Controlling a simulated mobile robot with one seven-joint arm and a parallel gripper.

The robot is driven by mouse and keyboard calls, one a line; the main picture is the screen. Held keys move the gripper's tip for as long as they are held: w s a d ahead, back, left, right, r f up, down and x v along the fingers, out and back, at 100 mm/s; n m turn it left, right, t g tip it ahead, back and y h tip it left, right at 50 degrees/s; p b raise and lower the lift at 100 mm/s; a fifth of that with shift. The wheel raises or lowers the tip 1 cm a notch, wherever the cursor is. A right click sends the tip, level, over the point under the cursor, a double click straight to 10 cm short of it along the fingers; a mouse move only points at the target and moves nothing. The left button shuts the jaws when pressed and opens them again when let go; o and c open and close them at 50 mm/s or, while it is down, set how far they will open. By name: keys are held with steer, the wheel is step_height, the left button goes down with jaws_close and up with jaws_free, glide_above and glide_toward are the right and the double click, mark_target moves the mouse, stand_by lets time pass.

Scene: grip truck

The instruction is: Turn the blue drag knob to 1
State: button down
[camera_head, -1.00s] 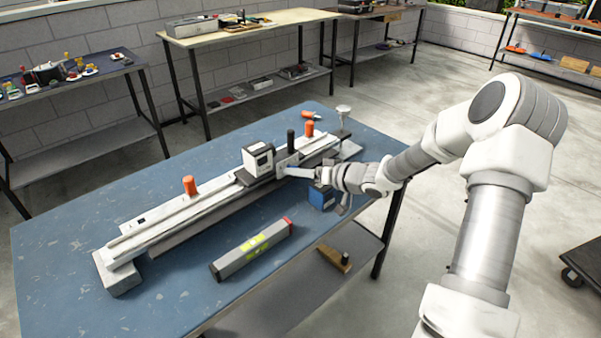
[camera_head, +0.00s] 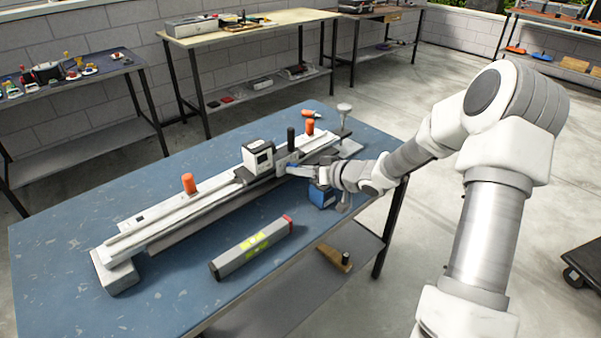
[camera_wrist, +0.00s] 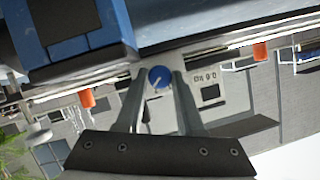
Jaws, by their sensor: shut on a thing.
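The blue knob (camera_wrist: 160,77) shows in the wrist view as a round dial with a short white pointer mark. It sits on the carriage of the long pale rail (camera_head: 180,208). My gripper (camera_wrist: 159,79) has one finger on each side of the knob and is shut on it. In the head view my gripper (camera_head: 293,170) reaches the carriage from the right and hides the knob's face. A white box with a small display (camera_head: 258,158) stands on the carriage beside it. No number scale is readable.
Orange knobs (camera_head: 189,184) stand along the rail, and a black post (camera_head: 291,139) rises behind the carriage. A blue box (camera_head: 321,195) sits just below my gripper. A grey level (camera_head: 252,247) lies on the blue table (camera_head: 60,262), whose front left is clear.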

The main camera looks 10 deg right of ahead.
steer(key=n+b, duration=0.1)
steer(key=b, duration=0.1)
steer(key=n+h+b, duration=0.1)
steer(key=shift+s+a+f+n+t+b, duration=0.1)
steer(key=shift+a+f+n+t+b, duration=0.05)
steer(key=shift+f+n+t+b, duration=0.2)
steer(key=n+t+h+b, duration=0.1)
steer(key=n+h+b, duration=0.1)
steer(key=b, duration=0.5)
steer(key=shift+s+a+f+n, duration=0.1)
steer(key=shift+a+n, duration=0.05)
steer(key=shift+n, duration=0.3)
steer(key=n+t+h+b, duration=0.1)
steer(key=n+b, duration=0.1)
steer(key=b, duration=0.2)
steer(key=shift+b, duration=0.3)
steer(key=shift+r+n+t+h+b, duration=0.25)
steer(key=shift+n+t+h+b, duration=0.3)
steer(key=shift+n, duration=0.35)
steer(key=c, duration=0.5)
jaws_free()
steer(key=shift+c, duration=0.2)
steer(key=shift+r, duration=0.1)
steer(key=shift+s, duration=0.2)
